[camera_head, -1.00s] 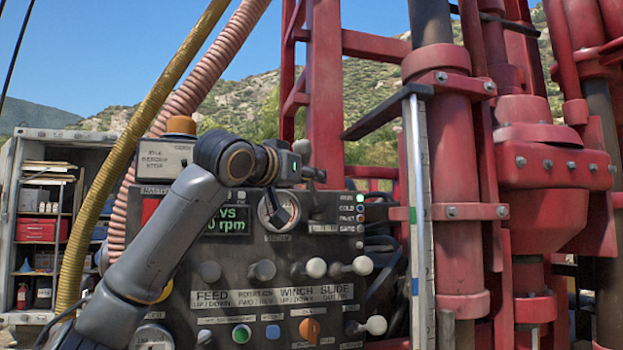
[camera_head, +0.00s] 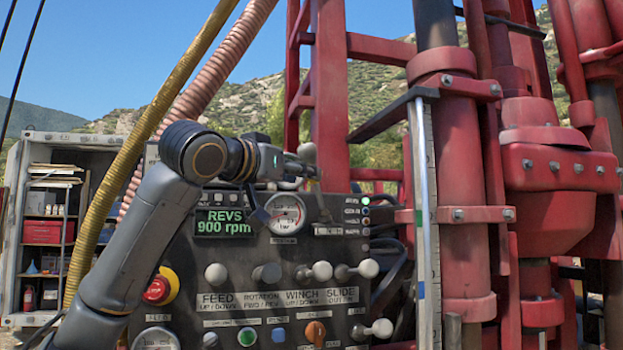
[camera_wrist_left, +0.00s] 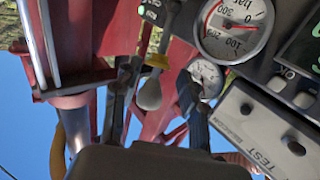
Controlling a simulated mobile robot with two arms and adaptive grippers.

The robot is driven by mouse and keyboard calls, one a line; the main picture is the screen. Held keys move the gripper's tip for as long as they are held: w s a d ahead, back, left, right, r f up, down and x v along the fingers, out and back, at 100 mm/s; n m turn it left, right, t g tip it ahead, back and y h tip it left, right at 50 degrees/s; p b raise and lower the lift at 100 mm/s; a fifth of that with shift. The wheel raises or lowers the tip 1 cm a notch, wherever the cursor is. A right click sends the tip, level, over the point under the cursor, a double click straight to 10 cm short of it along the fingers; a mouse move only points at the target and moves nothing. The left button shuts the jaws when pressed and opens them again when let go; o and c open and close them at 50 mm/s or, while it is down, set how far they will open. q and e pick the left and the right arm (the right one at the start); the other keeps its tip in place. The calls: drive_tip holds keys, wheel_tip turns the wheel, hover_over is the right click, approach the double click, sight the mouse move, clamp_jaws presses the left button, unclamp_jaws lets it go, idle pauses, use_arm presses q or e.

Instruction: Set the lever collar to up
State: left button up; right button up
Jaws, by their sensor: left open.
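A lever with a pale grey knob (camera_wrist_left: 149,96) shows in the left wrist view. A yellow collar (camera_wrist_left: 157,61) is around its stem, above the knob in that picture. My left gripper (camera_wrist_left: 155,80) is open, with one dark finger on each side of the lever and a visible gap to both. In the head view my left arm reaches across the panel's upper part. My left gripper (camera_head: 290,172) is beside a pale knob (camera_head: 307,152) near the panel's top edge; the collar is hidden there. My right gripper is not in view.
The dark control panel (camera_head: 240,325) carries several levers, buttons and a pressure gauge (camera_head: 288,213). A red emergency button (camera_head: 157,290) is beside my arm. Red rig columns (camera_head: 460,190) stand at the right. A yellow hose (camera_head: 115,160) runs behind my arm.

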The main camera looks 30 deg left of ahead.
use_arm(q)
drive_tip(key=s, duration=0.6)
drive_tip(key=shift+s, duration=0.35)
